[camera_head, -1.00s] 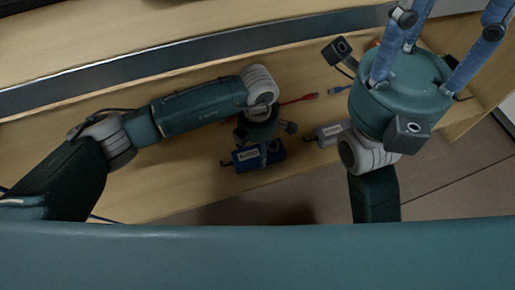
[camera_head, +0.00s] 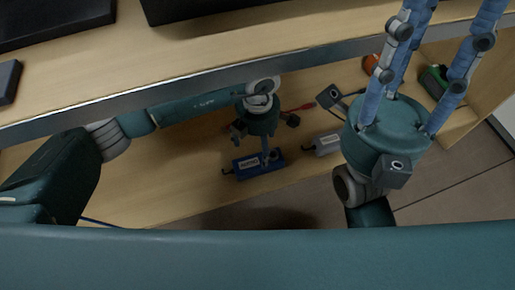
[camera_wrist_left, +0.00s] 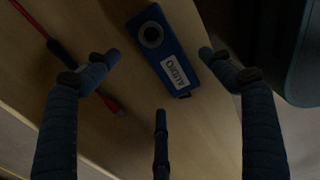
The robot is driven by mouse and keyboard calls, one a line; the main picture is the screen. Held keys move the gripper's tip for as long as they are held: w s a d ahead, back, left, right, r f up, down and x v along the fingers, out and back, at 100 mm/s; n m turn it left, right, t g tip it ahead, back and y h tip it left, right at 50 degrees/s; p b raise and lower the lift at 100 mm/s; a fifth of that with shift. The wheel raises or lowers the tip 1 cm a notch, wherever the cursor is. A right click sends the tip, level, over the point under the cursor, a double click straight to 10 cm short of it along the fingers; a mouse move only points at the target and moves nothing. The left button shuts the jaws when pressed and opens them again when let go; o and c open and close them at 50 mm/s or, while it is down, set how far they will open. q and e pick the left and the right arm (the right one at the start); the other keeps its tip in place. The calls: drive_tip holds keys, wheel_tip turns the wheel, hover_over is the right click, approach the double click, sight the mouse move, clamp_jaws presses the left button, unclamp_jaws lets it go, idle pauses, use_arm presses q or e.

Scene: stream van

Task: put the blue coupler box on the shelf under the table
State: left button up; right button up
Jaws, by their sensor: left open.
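The blue coupler box (camera_head: 245,169), with a white label, lies on the wooden shelf (camera_head: 190,190) under the table, near its front edge. In the left wrist view the box (camera_wrist_left: 178,62) lies beyond the fingers, with its label and a round socket showing. My left gripper (camera_head: 266,153) reaches in under the tabletop edge, just over the box. One finger overlaps the box in the head view. In the left wrist view its three fingers (camera_wrist_left: 158,78) are spread and hold nothing. My right gripper (camera_head: 435,45) is raised at the right, fingers apart, tips cut off by the frame.
A grey box (camera_head: 327,144) lies on the shelf right of the blue one. A red cable (camera_head: 300,107) lies behind; it also shows in the left wrist view (camera_wrist_left: 62,55). The table's metal edge (camera_head: 200,88) runs above my left arm. Orange and green items stand far right.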

sight(258, 158)
use_arm(q)
wheel_tip(258, 158, up, 4)
drive_tip(key=shift+r+p, duration=0.1)
drive_tip(key=shift+p, duration=0.4)
drive_tip(key=shift+s, duration=0.1)
